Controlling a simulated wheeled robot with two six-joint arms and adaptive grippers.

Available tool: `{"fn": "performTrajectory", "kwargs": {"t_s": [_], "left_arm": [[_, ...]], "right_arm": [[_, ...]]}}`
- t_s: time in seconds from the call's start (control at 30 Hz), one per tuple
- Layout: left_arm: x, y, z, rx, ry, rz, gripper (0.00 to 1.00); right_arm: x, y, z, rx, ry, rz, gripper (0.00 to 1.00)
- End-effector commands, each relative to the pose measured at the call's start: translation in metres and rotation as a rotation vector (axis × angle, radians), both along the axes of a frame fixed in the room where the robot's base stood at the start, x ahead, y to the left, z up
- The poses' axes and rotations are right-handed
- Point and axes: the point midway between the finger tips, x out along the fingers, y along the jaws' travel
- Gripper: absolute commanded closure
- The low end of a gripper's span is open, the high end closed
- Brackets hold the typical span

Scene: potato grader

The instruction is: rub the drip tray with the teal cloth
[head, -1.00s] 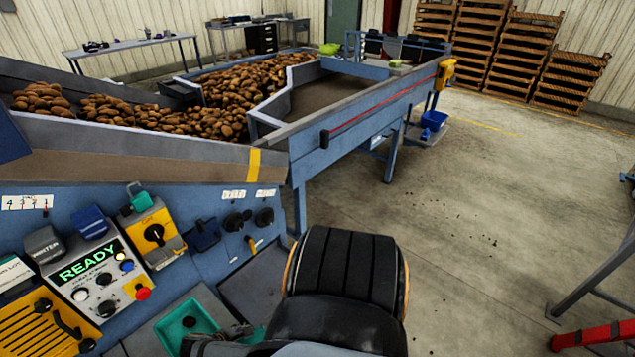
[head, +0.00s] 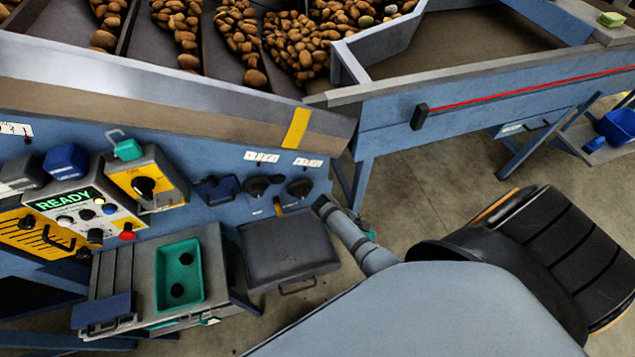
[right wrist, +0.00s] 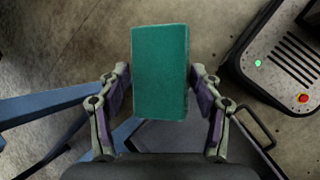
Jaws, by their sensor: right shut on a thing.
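The teal cloth (right wrist: 160,72) is a flat rectangular pad between the fingers of my right gripper (right wrist: 160,80) in the right wrist view. The gripper is shut on it. A dark grey flat tray with a front handle, which I take as the drip tray (head: 288,247), sits low against the blue machine in the head view. Part of this tray (right wrist: 165,136) also shows below the cloth in the right wrist view. In the head view, my right arm hides most of the right gripper; a small teal patch shows beside the arm. My left gripper is out of view.
Left of the drip tray, a teal bin (head: 187,255) with two dark lumps stands on a grey stand (head: 137,262). The control panel (head: 85,207) reads READY above it. Blue machine legs (head: 362,185) stand behind the drip tray. Concrete floor (head: 425,195) is open to the right.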

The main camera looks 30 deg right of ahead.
Motion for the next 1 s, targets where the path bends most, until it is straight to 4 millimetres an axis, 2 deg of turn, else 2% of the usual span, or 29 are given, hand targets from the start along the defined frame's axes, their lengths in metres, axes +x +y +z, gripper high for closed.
{"fn": "performTrajectory", "kwargs": {"t_s": [0.17, 0.3, 0.5, 0.77, 1.0], "left_arm": [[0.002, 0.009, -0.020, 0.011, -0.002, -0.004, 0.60], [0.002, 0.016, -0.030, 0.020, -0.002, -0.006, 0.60], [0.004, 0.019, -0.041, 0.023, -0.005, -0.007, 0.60], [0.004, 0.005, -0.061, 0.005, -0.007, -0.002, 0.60], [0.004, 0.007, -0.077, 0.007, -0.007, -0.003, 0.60]], "right_arm": [[0.017, 0.023, -0.034, 0.020, -0.009, -0.305, 0.60], [0.026, 0.042, -0.049, 0.022, -0.007, -0.563, 0.60], [0.035, 0.063, -0.060, 0.020, -0.004, -0.851, 0.60], [0.050, 0.094, -0.073, 0.010, -0.008, -1.298, 0.60], [0.072, 0.119, -0.084, -0.001, -0.018, -1.707, 0.60]]}}
